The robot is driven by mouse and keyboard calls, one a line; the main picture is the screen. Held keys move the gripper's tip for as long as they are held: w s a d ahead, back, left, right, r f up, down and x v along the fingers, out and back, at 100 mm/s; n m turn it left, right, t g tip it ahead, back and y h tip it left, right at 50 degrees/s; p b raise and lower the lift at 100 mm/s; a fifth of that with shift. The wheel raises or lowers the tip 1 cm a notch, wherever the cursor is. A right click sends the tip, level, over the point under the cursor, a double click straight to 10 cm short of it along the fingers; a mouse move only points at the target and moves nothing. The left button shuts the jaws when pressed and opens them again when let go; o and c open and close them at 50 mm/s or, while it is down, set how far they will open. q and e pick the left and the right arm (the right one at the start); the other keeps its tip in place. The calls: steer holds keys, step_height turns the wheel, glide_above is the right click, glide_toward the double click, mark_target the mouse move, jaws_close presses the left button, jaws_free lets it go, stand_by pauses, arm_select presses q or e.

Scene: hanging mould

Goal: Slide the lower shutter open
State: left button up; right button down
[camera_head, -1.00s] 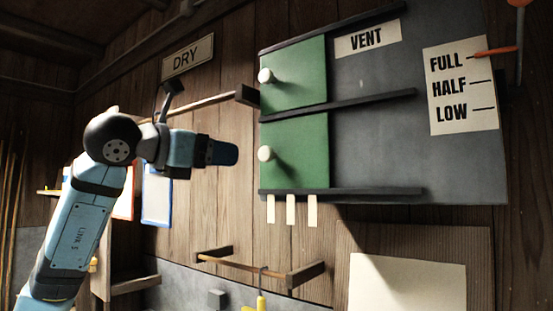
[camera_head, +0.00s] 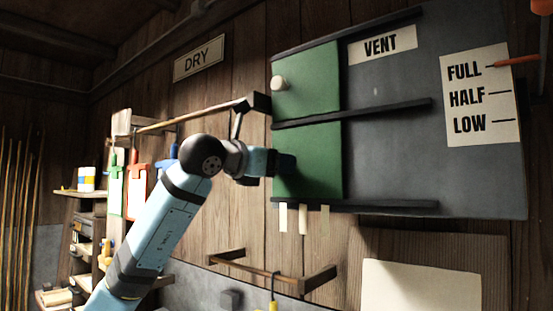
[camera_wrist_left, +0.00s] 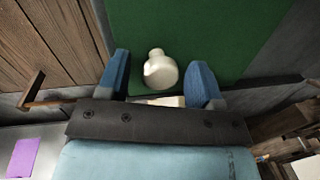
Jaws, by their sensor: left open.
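The lower shutter (camera_head: 318,165) is a green panel at the left end of its dark rails, below a matching upper shutter (camera_head: 312,85). My left gripper (camera_head: 287,163) is in front of the lower shutter's left part and hides its knob in the head view. In the left wrist view, the pale round knob (camera_wrist_left: 161,71) stands out from the green shutter (camera_wrist_left: 200,30). My open blue fingers (camera_wrist_left: 161,80) are on either side of the knob, with gaps visible on both sides. My right gripper is not in view.
Dark rails (camera_head: 355,112) run right across the bare grey board (camera_head: 390,155). Pale strips (camera_head: 303,219) hang below the lower rail (camera_head: 400,206). A wooden wall bar (camera_head: 265,271) is below, and a rod (camera_head: 190,118) is at the upper left.

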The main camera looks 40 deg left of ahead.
arm_select(q)
steer(key=shift+w+d, duration=0.1)
steer(key=shift+w, duration=0.1)
jaws_close()
stand_by(0.3)
